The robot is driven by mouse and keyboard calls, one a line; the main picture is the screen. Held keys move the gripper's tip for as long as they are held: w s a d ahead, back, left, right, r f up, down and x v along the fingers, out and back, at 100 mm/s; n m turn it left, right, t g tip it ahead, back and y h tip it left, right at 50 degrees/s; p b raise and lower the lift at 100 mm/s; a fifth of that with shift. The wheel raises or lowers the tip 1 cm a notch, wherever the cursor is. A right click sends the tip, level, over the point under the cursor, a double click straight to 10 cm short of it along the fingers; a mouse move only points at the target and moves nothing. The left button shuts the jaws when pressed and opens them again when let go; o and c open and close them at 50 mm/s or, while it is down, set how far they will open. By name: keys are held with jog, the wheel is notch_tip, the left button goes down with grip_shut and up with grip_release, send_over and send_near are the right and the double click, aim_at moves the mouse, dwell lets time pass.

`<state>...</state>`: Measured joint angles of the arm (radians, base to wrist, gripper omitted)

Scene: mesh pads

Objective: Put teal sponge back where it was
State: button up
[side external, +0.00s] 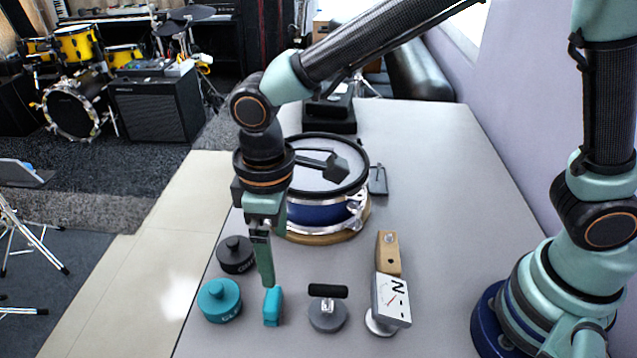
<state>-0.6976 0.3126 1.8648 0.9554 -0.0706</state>
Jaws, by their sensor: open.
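A small teal block (272,307), which looks like the teal sponge, stands on the grey table near its front left edge. My gripper (266,283) points down, with its fingertips at the top of the block in the picture. The fingers are seen nearly edge-on, one in front of the other, and they are open. I cannot tell whether they touch the block or reach around it. No marked spot for the sponge shows.
A teal round tub (219,301) sits just left of the block, with a black tub (236,255) behind it. A black-handled weight (327,312) and a tilted dial gauge (390,300) stand to the right, near a wooden block (388,252). A drum (322,209) stands behind.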

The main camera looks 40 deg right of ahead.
jog(key=s+d+r+m+t, duration=0.1)
jog(key=d+r+m, duration=0.2)
jog(key=d, duration=0.5)
jog(key=d+r+m+t, duration=0.2)
jog(key=d+r+m, duration=0.1)
jog(key=d, duration=0.6)
jog(key=s+d+r+m+t, duration=0.1)
jog(key=d+r+m+t, duration=0.1)
jog(key=d+r, duration=0.3)
jog(key=shift+s+d+r+m, duration=0.2)
jog(key=shift+s+d+m, duration=0.15)
jog(key=shift+d, duration=1.7)
